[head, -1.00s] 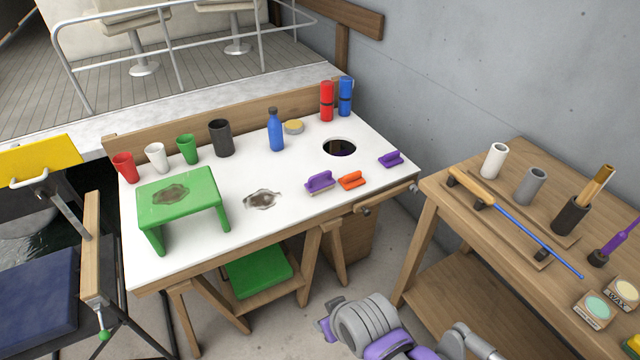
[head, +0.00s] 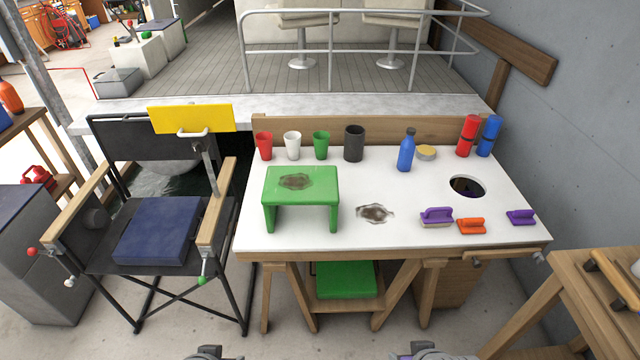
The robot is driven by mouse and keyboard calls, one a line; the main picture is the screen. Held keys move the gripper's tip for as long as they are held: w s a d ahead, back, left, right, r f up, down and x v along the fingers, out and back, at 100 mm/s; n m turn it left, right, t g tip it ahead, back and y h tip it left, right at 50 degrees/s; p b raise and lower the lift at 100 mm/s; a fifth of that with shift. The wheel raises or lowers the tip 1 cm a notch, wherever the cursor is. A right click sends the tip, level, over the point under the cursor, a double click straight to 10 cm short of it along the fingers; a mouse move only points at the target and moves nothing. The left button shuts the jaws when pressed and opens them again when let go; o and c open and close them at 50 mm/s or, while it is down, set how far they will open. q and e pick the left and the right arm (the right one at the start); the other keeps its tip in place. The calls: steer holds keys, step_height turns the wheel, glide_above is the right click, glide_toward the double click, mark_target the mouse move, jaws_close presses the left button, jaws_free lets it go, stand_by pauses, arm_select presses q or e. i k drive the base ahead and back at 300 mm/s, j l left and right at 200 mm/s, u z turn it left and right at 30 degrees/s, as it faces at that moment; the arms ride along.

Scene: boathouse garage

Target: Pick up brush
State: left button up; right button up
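A purple-handled brush (head: 437,216) with a pale bristle underside lies on the white-topped workbench (head: 400,237), right of a dark stain. An orange-handled tool (head: 471,226) lies just right of it, and a smaller purple-handled tool (head: 522,217) lies further right; I cannot make out whether these two have bristles. Only small grey parts of my two arms show at the bottom edge, well short of the bench.
A green stool (head: 301,175) with a stain stands on the bench's left. Cups, a blue bottle (head: 406,151) and a round tin (head: 426,153) line the back. A round hole (head: 467,186) opens behind the tools. A folding chair (head: 120,262) stands left; a wooden side table (head: 590,305) stands right.

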mark_target(433, 217)
steer(key=i+l, duration=0.2)
steer(key=i, duration=0.2)
steer(key=i+l+z, duration=0.1)
steer(key=i+l, duration=0.15)
steer(key=i, duration=0.15)
steer(key=i+l, duration=0.2)
steer(key=i, duration=0.2)
